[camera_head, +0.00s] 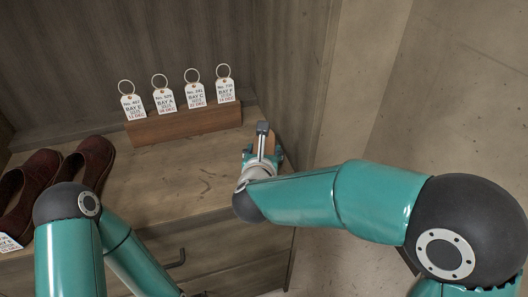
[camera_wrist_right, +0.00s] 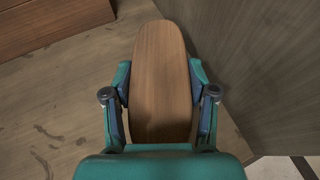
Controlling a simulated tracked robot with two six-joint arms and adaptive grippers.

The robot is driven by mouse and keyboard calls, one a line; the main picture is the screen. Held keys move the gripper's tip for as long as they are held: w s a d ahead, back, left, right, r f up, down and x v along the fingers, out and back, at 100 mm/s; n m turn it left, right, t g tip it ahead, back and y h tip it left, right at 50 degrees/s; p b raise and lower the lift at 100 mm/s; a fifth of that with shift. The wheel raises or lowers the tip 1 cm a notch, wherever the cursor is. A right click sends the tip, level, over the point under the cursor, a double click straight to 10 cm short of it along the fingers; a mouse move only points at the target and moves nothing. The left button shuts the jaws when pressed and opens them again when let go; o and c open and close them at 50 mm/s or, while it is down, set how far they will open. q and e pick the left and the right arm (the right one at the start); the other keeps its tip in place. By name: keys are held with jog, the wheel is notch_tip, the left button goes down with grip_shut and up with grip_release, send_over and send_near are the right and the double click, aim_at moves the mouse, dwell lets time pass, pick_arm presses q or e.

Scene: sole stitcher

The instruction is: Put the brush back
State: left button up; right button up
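The brush (camera_wrist_right: 160,80) shows in the right wrist view as a long, rounded wooden back between the two fingers. My right gripper (camera_wrist_right: 160,100) has a finger against each long side of it and appears shut on it. In the head view this gripper (camera_head: 263,155) is at the right end of the wooden shelf, and only a small brown part of the brush (camera_head: 279,143) shows beside it. Bristles are not visible, and I cannot tell whether the brush touches the shelf. My left arm comes in at the lower left; its gripper is not in view.
A wooden block (camera_head: 185,126) holding several ringed tags stands at the back of the shelf (camera_head: 180,180). Dark red shoes (camera_head: 88,160) stand at the left. A side panel (camera_head: 290,75) rises close to the right gripper. The shelf's middle is clear.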

jog(key=o, duration=0.4)
jog(key=shift+o, duration=0.2)
jog(key=shift+s+r, duration=0.1)
jog(key=shift+r, duration=0.05)
jog(key=v, duration=1.1)
jog(key=shift+s+a+r+p, duration=0.1)
jog(key=shift+s+r+p, duration=0.05)
jog(key=shift+s+p, duration=0.15)
jog(key=shift+s, duration=0.15)
